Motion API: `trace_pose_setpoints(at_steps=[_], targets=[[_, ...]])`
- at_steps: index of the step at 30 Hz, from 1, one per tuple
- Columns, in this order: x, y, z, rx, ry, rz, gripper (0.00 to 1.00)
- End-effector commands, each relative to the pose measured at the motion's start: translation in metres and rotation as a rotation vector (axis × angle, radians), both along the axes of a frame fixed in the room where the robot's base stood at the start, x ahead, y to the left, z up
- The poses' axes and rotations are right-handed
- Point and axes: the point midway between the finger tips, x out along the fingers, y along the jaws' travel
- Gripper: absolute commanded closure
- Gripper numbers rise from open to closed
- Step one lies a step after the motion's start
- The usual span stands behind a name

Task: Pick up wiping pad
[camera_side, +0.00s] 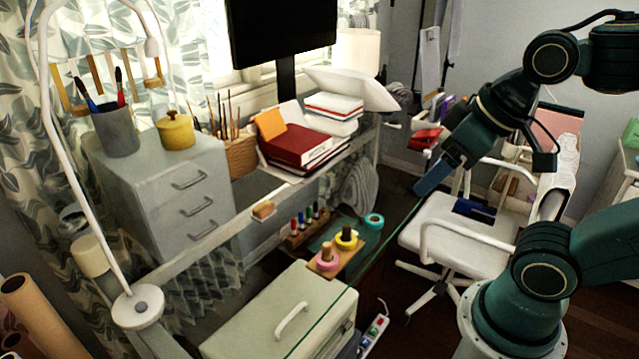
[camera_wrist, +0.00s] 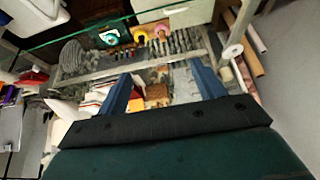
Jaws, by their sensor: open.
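A small tan block (camera_side: 263,209) lies on the glass desk top near its front edge, left of the row of small bottles. It may be the wiping pad, but I cannot be sure. My gripper (camera_side: 419,189) is in the air to the right of the desk, well apart from the block. In the wrist view my gripper (camera_wrist: 162,78) shows two blue fingers spread wide, with nothing held between them. I cannot clearly make out the tan block in the wrist view.
On the desk are a grey drawer unit (camera_side: 165,190), red books (camera_side: 297,145), a basket of brushes (camera_side: 240,158) and a white lamp (camera_side: 137,305). Tape rolls (camera_side: 346,238) and small bottles (camera_side: 303,222) stand near a pale case (camera_side: 270,325). A white chair (camera_side: 455,235) is below my gripper.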

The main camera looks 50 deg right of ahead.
Motion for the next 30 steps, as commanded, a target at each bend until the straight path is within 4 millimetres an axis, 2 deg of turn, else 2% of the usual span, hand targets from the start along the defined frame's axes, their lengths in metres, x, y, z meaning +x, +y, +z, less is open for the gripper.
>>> trace_pose_setpoints(at_steps=[11,17,23,30], targets=[[0.003,0.0,0.002,-0.005,0.002,0.009,0.34],[0.02,-0.001,0.013,-0.033,0.024,0.06,0.34],[0.055,-0.002,0.031,-0.087,0.062,0.167,0.34],[0.108,-0.005,0.047,-0.156,0.114,0.324,0.34]])
